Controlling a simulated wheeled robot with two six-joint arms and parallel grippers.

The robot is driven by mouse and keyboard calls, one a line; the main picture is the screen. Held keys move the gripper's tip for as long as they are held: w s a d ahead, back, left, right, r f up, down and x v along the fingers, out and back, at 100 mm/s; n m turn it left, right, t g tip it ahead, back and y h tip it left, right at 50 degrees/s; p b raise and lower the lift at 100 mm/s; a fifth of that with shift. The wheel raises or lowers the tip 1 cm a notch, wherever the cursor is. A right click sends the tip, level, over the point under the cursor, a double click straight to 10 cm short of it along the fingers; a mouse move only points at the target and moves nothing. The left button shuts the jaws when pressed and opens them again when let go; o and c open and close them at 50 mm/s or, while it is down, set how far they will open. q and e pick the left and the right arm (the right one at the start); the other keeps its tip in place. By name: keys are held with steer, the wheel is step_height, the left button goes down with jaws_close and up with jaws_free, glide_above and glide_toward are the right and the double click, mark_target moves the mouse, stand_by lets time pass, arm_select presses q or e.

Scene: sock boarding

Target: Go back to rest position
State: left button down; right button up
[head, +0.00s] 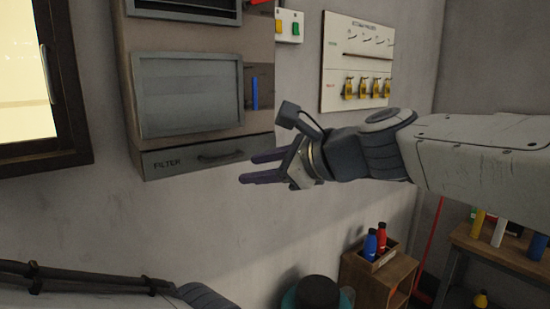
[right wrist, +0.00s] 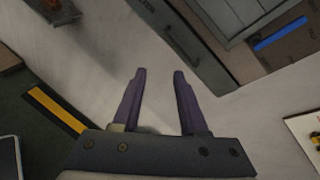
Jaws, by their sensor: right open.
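My right gripper (head: 262,168) is raised in front of the grey wall in the head view, its arm coming in from the right. Its two purple fingers point left, close to the lower right of the machine's FILTER drawer (head: 180,157). In the right wrist view the gripper (right wrist: 158,75) is open, with nothing between its fingers. Part of my left arm shows at the bottom left of the head view. The left gripper is not in view.
A wall machine (head: 190,95) with a blue strip (head: 255,93) hangs beyond the gripper. A white board (head: 357,62) with yellow tags is at upper right. A wooden crate (head: 372,262) holds red and blue bottles at lower right. A shelf (head: 500,252) stands at far right.

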steer(key=s+a+f+n+g+h, duration=0.1)
steer(key=s+f+n+g, duration=0.1)
steer(key=s+f+n, duration=0.3)
steer(key=s+a+f+n+g+h, duration=0.1)
steer(key=s+f+n+g, duration=0.15)
steer(key=f, duration=0.45)
steer(key=s+d+f+n+g+h, duration=0.2)
steer(key=s+d+f+n+h, duration=0.1)
steer(key=s+f+n, duration=0.5)
steer(key=s+d+f+n+g+h, duration=0.3)
steer(key=s+d+f+n, duration=0.3)
steer(key=s+f+n, duration=0.2)
step_height(320, 180, down, 2)
steer(key=n+h, duration=0.1)
steer(key=n, duration=0.2)
steer(key=shift+d, duration=0.15)
